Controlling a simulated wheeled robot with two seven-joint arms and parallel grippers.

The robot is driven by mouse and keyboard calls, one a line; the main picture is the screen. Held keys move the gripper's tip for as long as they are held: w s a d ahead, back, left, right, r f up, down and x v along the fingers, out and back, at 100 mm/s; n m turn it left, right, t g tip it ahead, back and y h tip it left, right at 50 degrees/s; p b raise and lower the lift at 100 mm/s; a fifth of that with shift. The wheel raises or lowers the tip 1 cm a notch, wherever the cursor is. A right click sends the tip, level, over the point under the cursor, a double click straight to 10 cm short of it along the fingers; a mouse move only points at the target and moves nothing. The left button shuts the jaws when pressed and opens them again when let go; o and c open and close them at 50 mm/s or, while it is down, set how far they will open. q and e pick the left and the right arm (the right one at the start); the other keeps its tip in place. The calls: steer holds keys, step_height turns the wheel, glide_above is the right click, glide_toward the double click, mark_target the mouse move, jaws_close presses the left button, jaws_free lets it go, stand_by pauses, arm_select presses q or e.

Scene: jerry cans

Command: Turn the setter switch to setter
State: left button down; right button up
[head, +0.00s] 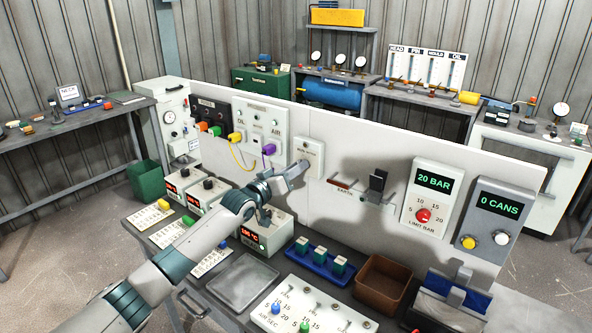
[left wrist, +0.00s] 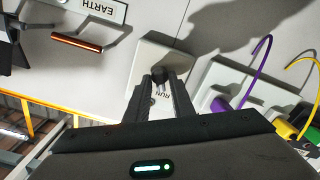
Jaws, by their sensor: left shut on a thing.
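The setter switch is a dark knob on a small white plate (head: 312,149) on the upright white panel. In the left wrist view the plate (left wrist: 160,58) appears upside down, with the word RUN beside the knob (left wrist: 159,75). My left gripper (head: 300,168) reaches the plate from the left in the head view. In the left wrist view its two fingers (left wrist: 158,86) are shut on the knob, one on each side. The fingers and my arm hide part of the plate, and the knob's exact pointing direction is hard to read. My right gripper is not in view.
To the right on the panel are the EARTH bar (head: 342,184), a black lever (head: 377,182) and the 20 BAR box (head: 432,198). To the left, purple (head: 268,149) and yellow plugs with cables sit in a socket plate. A brown bin (head: 382,282) stands below.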

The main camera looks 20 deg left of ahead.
arm_select(q)
steer(key=shift+s+d+m+b, duration=0.1)
steer(key=shift+m+b, duration=0.6)
steer(key=shift+m, duration=2.15)
steer(key=shift+d+m+b, duration=0.1)
steer(key=shift+m+b, duration=0.6)
steer(key=shift+m, duration=2.15)
steer(key=c, duration=1.5)
jaws_free()
steer(key=shift+c, duration=0.2)
steer(key=shift+a, duration=0.1)
